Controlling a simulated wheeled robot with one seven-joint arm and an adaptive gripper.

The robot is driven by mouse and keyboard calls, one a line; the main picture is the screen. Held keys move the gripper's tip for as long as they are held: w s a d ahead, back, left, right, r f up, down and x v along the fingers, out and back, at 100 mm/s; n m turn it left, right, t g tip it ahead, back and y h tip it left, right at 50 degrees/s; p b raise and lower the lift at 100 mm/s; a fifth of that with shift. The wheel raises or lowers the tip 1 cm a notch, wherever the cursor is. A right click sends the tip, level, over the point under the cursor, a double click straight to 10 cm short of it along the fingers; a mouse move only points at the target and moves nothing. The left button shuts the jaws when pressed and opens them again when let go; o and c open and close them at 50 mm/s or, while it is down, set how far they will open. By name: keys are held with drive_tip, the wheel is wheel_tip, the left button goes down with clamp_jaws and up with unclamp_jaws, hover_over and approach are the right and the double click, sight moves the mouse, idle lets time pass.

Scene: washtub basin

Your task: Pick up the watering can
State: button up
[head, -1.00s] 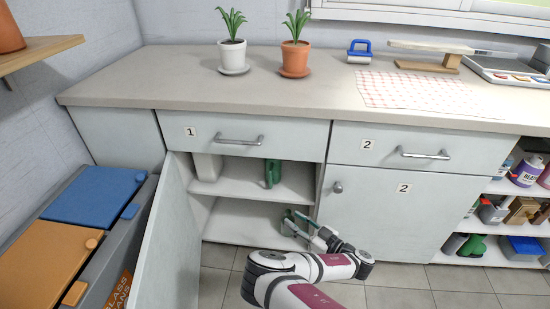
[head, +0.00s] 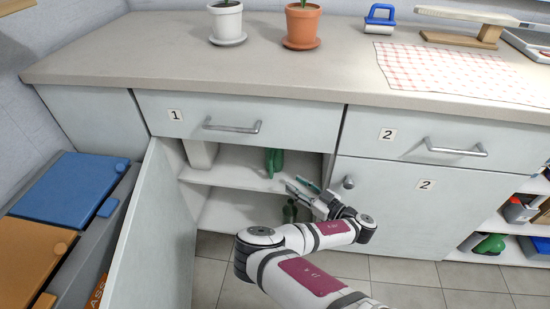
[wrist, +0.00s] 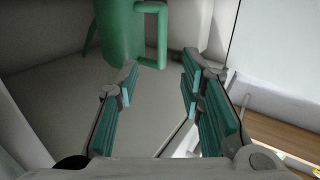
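A green can-like object (head: 274,161) stands on the upper shelf inside the open cabinet 1; I take it for the watering can. In the wrist view, a green body with a looped handle (wrist: 120,35) stands upright ahead of my gripper. My gripper (head: 298,187) is at about the height of the upper shelf, in front and to the right of the green can. Its two fingers are spread with nothing between them, as the wrist view also shows (wrist: 160,82). The can's top is cut off in the wrist view.
The open cabinet door (head: 160,235) bounds the left side, and closed door 2 (head: 400,205) the right. Bins (head: 75,190) stand at far left. Potted plants (head: 301,25) are on the counter.

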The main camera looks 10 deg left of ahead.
sight(272, 170)
drive_tip(key=b+x, duration=1.1)
drive_tip(key=shift+s+a+r+b, duration=0.1)
drive_tip(key=shift+b, duration=0.2)
drive_tip(key=shift+w+a+r, duration=0.1)
drive_tip(key=shift+w+a, duration=0.25)
drive_tip(key=shift+a, duration=0.05)
clamp_jaws()
drive_tip(key=shift+r, duration=0.15)
